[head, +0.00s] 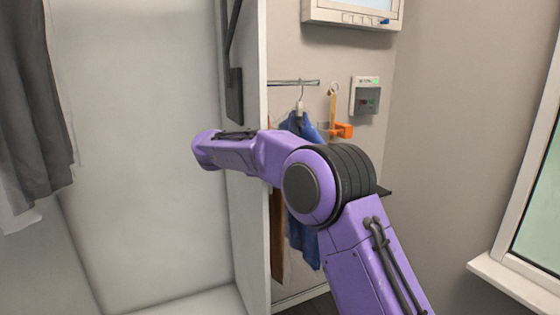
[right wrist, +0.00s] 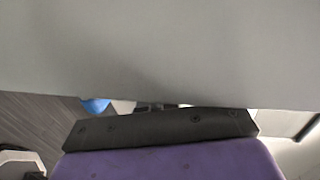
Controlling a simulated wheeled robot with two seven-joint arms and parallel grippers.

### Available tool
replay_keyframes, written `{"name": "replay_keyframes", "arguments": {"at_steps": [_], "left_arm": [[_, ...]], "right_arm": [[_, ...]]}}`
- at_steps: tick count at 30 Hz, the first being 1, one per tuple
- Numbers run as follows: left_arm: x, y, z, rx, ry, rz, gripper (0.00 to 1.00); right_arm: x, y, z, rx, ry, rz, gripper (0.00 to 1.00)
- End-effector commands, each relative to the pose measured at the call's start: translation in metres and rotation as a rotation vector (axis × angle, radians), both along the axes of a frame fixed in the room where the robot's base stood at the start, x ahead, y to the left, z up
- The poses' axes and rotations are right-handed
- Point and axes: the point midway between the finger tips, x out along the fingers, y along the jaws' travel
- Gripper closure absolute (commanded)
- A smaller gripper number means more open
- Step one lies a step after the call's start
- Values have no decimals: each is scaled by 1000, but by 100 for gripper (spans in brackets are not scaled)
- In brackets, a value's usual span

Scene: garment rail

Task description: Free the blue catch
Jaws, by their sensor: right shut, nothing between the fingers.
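I cannot clearly make out a blue catch. A small blue part (head: 385,21) shows at the lower right edge of the wall screen unit (head: 350,18) in the head view; I cannot tell if it is the catch. In the right wrist view a blurred blue patch (right wrist: 97,105) shows beyond a grey surface. My right arm crosses the head view from the lower right to the left, and its gripper is hidden there. In the right wrist view my right gripper (right wrist: 162,127) is dark, shut and empty, close below the grey surface. My left gripper is out of view.
A white panel (head: 253,225) stands beside my right forearm. Behind the arm, a blue garment (head: 302,125) hangs on a short rail (head: 290,82). An orange item (head: 343,130) and a grey box with a green light (head: 365,96) are on the wall. A window is at right.

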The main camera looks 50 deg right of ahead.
Motion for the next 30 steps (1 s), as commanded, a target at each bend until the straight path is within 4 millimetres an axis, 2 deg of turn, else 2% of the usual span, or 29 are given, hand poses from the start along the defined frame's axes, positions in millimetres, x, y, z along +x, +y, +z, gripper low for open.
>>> {"name": "replay_keyframes", "arguments": {"at_steps": [5,7,13,14,16,21,24,30], "left_arm": [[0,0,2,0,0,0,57],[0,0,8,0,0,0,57],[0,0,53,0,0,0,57],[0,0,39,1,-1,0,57],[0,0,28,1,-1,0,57],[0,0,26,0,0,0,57],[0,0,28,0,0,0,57],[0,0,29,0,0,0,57]], "right_arm": [[0,1,2,0,0,0,100],[0,0,9,0,0,0,100],[-1,-2,56,1,-1,-1,100],[0,-2,51,-2,-4,-1,100],[-1,-2,64,-3,-7,-3,100],[0,-2,106,-2,-5,-3,100],[0,-2,124,-1,-3,-2,100],[-1,-2,140,0,0,-2,100]]}}
